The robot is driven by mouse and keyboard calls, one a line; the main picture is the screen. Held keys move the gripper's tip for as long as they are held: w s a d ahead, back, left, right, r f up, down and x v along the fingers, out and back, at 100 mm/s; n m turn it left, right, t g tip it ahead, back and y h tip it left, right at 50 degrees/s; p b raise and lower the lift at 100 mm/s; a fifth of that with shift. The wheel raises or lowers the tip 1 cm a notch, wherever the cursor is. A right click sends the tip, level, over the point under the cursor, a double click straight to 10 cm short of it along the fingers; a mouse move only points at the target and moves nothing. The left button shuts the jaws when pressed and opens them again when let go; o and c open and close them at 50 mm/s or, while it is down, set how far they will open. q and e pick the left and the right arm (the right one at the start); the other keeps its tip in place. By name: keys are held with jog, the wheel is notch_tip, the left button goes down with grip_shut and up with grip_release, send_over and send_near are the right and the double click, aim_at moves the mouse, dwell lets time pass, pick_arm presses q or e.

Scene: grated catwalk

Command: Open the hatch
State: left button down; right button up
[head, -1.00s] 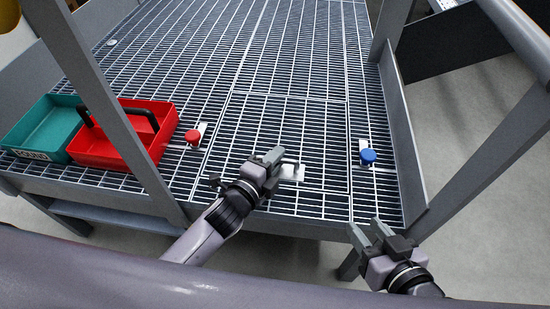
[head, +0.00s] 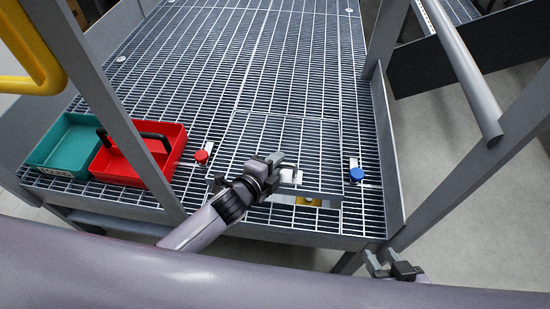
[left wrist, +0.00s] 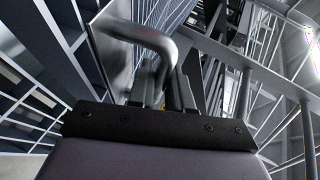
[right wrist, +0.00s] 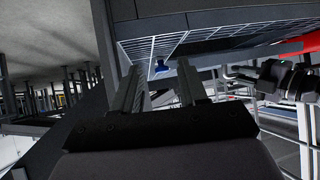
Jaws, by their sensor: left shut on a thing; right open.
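The hatch (head: 285,140) is a grated panel set in the catwalk floor. Its near edge is raised a little, and a dark gap with something yellow (head: 308,201) shows under it. My left gripper (head: 272,163) is shut on the hatch's bent metal handle (left wrist: 150,38), which fills the upper part of the left wrist view. A red knob (head: 202,157) sits on a plate left of the hatch and a blue knob (head: 356,174) right of it. The blue knob also shows in the right wrist view (right wrist: 161,67). My right gripper (head: 390,268) is open and empty, low beyond the catwalk's near edge.
A teal tray (head: 62,168) and a red tray (head: 172,168) with a black handle stand on the grating at left. Grey posts (head: 385,40) and a thick rail (head: 250,270) frame the near side. The grating behind the hatch is clear.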

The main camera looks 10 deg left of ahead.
pick_arm(q)
jog(key=shift+g, duration=0.6)
jog(key=r+p, duration=0.1)
jog(key=p, duration=0.1)
jog(key=w+r+p, duration=0.1)
jog(key=r, duration=0.1)
jog(key=r+p, duration=0.1)
jog(key=p, duration=0.1)
jog(key=shift+w+r+p, duration=0.15)
jog(key=shift+w+p, duration=0.1)
jog(key=shift+p, duration=0.05)
jog(key=w+r+g+p, duration=0.1)
jog(key=w+r+p, duration=0.3)
jog(key=r+p, duration=0.2)
jog(key=shift+w+n+g+y+p, duration=0.3)
jog(key=shift+n+g+p, duration=0.1)
jog(key=shift+p, duration=0.35)
jog(key=c, duration=1.1)
grip_release()
jog(key=shift+f, duration=0.1)
